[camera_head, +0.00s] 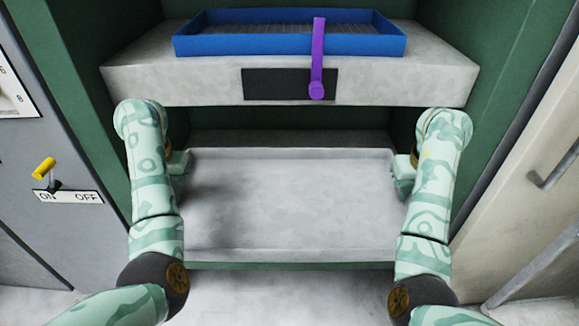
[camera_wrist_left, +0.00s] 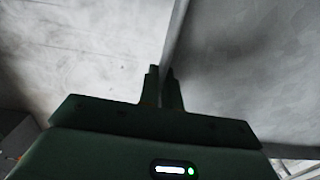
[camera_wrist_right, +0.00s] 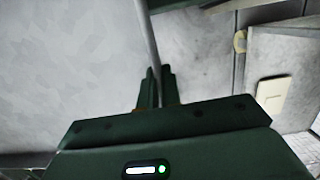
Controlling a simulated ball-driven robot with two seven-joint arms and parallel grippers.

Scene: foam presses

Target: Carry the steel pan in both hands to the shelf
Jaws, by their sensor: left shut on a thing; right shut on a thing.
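The steel pan (camera_head: 290,205) is a wide, shallow grey tray with a low rim, in the middle of the head view between my two arms. My left gripper (camera_head: 180,164) is at its left side; in the left wrist view its fingers (camera_wrist_left: 164,88) are shut on the thin pan rim (camera_wrist_left: 176,35). My right gripper (camera_head: 402,170) is at its right side; in the right wrist view its fingers (camera_wrist_right: 160,85) are shut on the opposite rim (camera_wrist_right: 147,35). The pan looks roughly level. I cannot tell whether its underside touches anything.
A thick grey slab (camera_head: 160,80) with a dark front plate spans above the pan's far edge. A blue tray (camera_head: 240,45) sits on it, and a purple lever (camera_head: 318,60) hangs over its front. Green walls flank both sides.

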